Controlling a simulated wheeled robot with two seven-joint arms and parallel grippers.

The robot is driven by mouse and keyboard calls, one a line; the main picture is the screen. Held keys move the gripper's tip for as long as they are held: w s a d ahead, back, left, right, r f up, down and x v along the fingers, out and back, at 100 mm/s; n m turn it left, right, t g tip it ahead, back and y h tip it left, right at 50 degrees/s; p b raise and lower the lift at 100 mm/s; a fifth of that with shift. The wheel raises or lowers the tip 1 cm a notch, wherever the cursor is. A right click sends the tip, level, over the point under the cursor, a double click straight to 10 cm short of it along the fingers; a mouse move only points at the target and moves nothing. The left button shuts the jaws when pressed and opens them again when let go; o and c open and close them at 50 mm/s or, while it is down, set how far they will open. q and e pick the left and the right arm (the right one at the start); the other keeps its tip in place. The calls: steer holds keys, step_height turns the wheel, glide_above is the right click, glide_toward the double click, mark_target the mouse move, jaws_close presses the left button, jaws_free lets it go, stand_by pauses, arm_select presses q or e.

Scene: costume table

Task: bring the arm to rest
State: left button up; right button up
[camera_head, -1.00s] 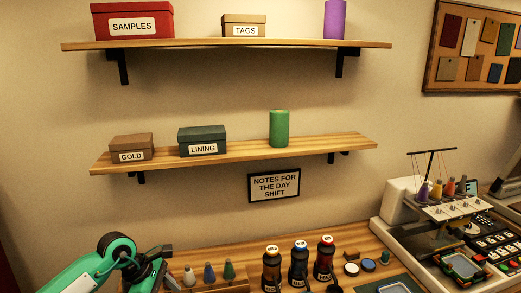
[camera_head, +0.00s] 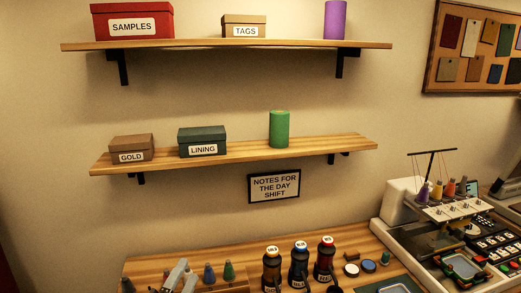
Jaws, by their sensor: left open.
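My left gripper (camera_head: 178,277) shows at the bottom edge, left of centre, as light grey fingers over the left part of the table (camera_head: 225,262). Its jaws are open and I see nothing held in them. It is just left of the blue cone (camera_head: 209,273) and the green cone (camera_head: 229,271); whether it touches anything there is too small to tell. The rest of the left arm is below the picture. My right gripper is not in view.
Three dark bottles (camera_head: 299,266) stand mid-table. An embroidery machine (camera_head: 445,215) fills the right side. Above are the lower shelf (camera_head: 240,153) with boxes and a green cylinder (camera_head: 279,129), and the upper shelf (camera_head: 210,46).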

arm_select(q)
steer(key=s+a+f+n+g+y, duration=0.3)
steer(key=s+a+f+n+y, duration=0.1)
steer(key=f+n, duration=0.25)
steer(key=s+a+f+n+g+y, duration=0.3)
steer(key=s+f+n+g+y, duration=0.1)
steer(key=f+n, duration=0.25)
steer(key=s+f+n+g+h, duration=0.1)
steer(key=s+f+n+g, duration=0.15)
steer(key=s, duration=0.35)
steer(key=s+d+f+n+g, duration=0.1)
steer(key=s+f+g, duration=0.3)
steer(key=s, duration=0.3)
steer(key=s+f+n+g+h, duration=0.1)
steer(key=s+f+n+g, duration=0.1)
steer(key=s+f+g, duration=0.3)
step_height(320, 180, down, 30)
steer(key=s, duration=0.2)
steer(key=s+a+f, duration=0.3)
steer(key=s+f, duration=1.5)
steer(key=f, duration=0.1)
steer(key=shift+s+a+f+g, duration=0.15)
steer(key=shift+s+a+g, duration=0.05)
steer(key=shift+s+g, duration=0.2)
